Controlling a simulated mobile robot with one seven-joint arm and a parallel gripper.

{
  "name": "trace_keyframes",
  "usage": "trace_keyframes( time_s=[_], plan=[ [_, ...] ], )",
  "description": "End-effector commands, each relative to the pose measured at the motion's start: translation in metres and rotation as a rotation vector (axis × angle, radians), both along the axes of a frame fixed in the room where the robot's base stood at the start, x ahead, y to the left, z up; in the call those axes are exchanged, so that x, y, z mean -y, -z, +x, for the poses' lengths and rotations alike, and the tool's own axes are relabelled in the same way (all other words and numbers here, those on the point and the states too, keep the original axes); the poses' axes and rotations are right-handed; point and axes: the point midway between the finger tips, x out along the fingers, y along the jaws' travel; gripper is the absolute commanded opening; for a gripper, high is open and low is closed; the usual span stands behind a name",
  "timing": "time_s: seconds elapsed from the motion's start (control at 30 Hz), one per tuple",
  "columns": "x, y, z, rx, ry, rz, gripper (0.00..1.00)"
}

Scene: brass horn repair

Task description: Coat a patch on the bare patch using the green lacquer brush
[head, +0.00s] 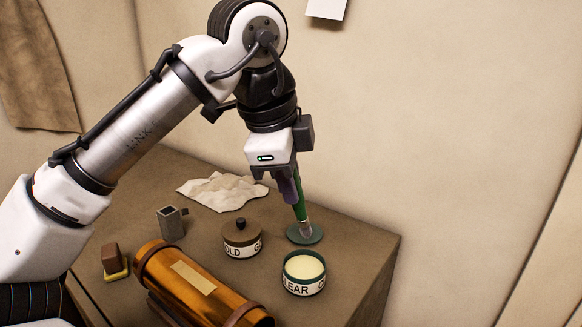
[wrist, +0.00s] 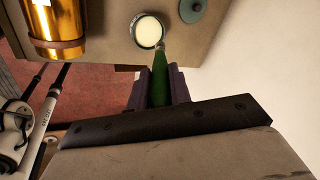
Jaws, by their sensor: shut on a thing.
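My gripper (head: 291,188) is shut on the green lacquer brush (head: 299,211) and holds it bristles down, slightly tilted. In the wrist view the brush (wrist: 159,82) stands between the dark fingers (wrist: 160,90). Its pale tip overlaps the green disc-like lid (head: 304,234) in the head view, but lies at the open tin's edge in the wrist view; I cannot tell its height. The open tin (head: 304,273), lettered "LEAR", holds pale cream lacquer; it also shows in the wrist view (wrist: 148,32). The brass tube (head: 215,301) bears a pale rectangular bare patch (head: 194,277).
A lidded tin lettered "OLD" (head: 241,239) stands between the tube and the brush. A crumpled cloth (head: 221,191), a grey metal cup (head: 171,223) and a brown block on a yellow base (head: 115,260) are on the table. The table's right edge is near the open tin.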

Motion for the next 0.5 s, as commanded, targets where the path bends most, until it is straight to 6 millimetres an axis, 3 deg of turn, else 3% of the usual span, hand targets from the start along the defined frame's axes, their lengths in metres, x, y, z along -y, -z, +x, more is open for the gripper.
trace_keyframes(
  time_s=[0.27,0.5],
  plan=[
    [-0.001,0.016,0.000,0.000,0.000,0.001,0.00],
    [0.000,0.043,0.000,0.000,-0.001,0.001,0.00]
  ],
)
